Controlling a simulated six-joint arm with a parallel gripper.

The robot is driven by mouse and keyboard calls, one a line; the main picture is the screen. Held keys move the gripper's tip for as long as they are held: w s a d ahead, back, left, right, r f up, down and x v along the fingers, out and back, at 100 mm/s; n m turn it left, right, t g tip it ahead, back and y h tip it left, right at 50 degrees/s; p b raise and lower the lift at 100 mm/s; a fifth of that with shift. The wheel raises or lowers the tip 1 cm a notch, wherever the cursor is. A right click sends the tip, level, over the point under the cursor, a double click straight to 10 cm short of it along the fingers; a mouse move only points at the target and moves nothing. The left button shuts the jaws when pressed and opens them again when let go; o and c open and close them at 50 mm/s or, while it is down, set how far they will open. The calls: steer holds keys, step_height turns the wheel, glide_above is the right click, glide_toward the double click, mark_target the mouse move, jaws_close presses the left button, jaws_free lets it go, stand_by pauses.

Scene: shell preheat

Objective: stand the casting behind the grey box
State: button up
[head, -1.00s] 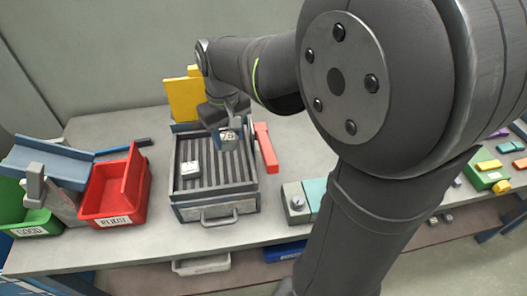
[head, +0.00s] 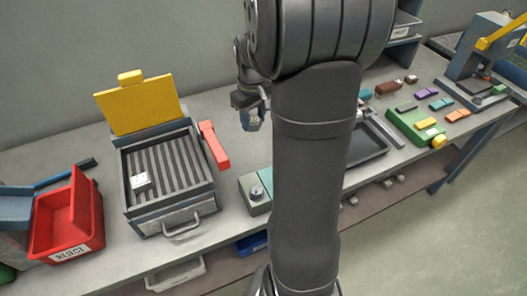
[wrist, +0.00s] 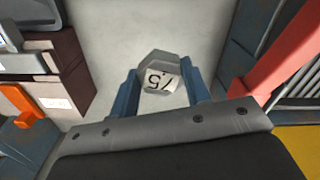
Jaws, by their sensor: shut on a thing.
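The casting is a grey, many-sided block with a dark number on its pale face (wrist: 160,80). My gripper (head: 251,120) is shut on it, one blue jaw on each side, and holds it above the table. In the wrist view my gripper (wrist: 161,88) has the casting between its fingertips, with bare table beyond. The small grey box (head: 254,199) with a round knob stands on the table right of the slatted heater, in front of my gripper in the head view. My arm hides part of the area to its right.
A red reject bin (head: 66,225) stands at left. A dark tray (head: 372,150) lies right of my arm.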

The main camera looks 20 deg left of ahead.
steer(key=w+d+f+n, duration=0.1)
steer(key=w+d+f, duration=0.15)
steer(key=d, duration=0.35)
steer(key=w+d+f+n, duration=0.2)
steer(key=d+f, duration=0.1)
steer(key=d, duration=0.4)
steer(key=a+f, duration=0.2)
steer(key=a, duration=0.2)
steer(key=a+f, duration=0.2)
steer(key=a, duration=0.1)
steer(key=w+a+f, duration=0.1)
steer(key=a+f, duration=0.2)
steer(key=a, duration=0.1)
steer(key=shift+a, duration=0.3)
steer(key=shift+f, duration=2)
steer(key=o, duration=1)
steer(key=shift+f, duration=0.15)
